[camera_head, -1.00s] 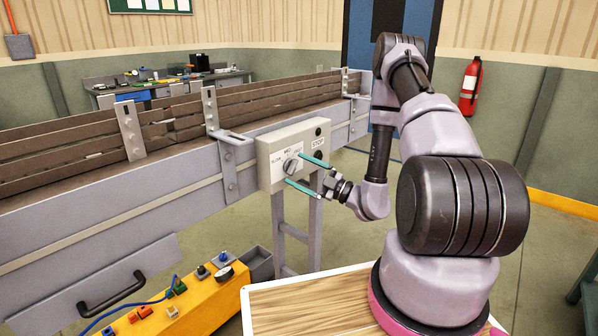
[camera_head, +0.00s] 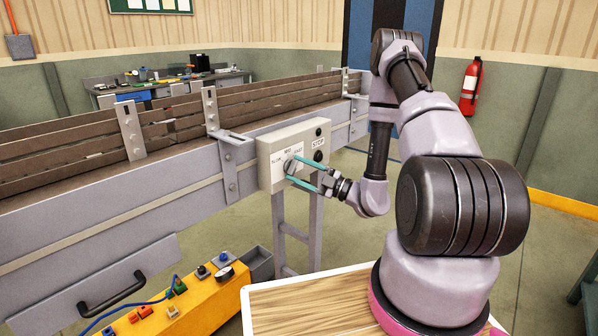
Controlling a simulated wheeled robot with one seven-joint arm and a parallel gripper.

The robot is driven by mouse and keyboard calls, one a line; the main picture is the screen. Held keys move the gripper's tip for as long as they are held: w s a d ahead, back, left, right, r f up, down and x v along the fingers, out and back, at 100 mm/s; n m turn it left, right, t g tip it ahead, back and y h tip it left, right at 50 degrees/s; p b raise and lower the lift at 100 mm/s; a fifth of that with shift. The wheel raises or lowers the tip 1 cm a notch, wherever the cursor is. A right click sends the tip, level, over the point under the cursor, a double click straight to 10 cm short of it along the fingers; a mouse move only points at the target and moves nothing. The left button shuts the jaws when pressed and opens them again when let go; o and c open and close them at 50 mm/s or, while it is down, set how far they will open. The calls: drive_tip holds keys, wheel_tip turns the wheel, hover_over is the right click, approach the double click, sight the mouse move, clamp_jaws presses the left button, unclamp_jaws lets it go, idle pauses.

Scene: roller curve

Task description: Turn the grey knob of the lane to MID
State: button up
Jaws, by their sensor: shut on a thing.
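The grey knob (camera_head: 290,166) sits on a white label plate on the front of the control box (camera_head: 266,173), on the side of the conveyor lane. The label has SLOW at left, MID at top and FAST at right. My gripper (camera_head: 296,168) is at the box with its two teal fingers shut on the knob, one above and one below. The fingers partly cover the knob, so its pointer direction is not clear.
A STOP label (camera_head: 318,143) and dark buttons (camera_head: 318,156) are on the box's right part. The conveyor (camera_head: 110,220) runs behind the box. A yellow box (camera_head: 200,298) with switches stands at lower left, beside a wooden-topped table (camera_head: 300,305).

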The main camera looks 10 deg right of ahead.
drive_tip(key=shift+d+r+n+g+h, duration=0.1)
drive_tip(key=shift+n+g+h, duration=0.25)
drive_tip(key=shift+n, duration=1)
drive_tip(key=shift+a+r+n+g+h, duration=0.15)
drive_tip(key=shift+n+g, duration=0.35)
drive_tip(key=shift+n, duration=0.9)
drive_tip(key=shift+d+n+g+h, duration=0.15)
drive_tip(key=shift+n+g+h, duration=0.25)
drive_tip(key=shift+n, duration=0.95)
drive_tip(key=shift+g, duration=0.25)
drive_tip(key=o, duration=1.4)
drive_tip(key=v, duration=1)
drive_tip(key=shift+s+d+f, duration=0.2)
drive_tip(key=shift+s+d, duration=0.05)
drive_tip(key=shift+d, duration=0.1)
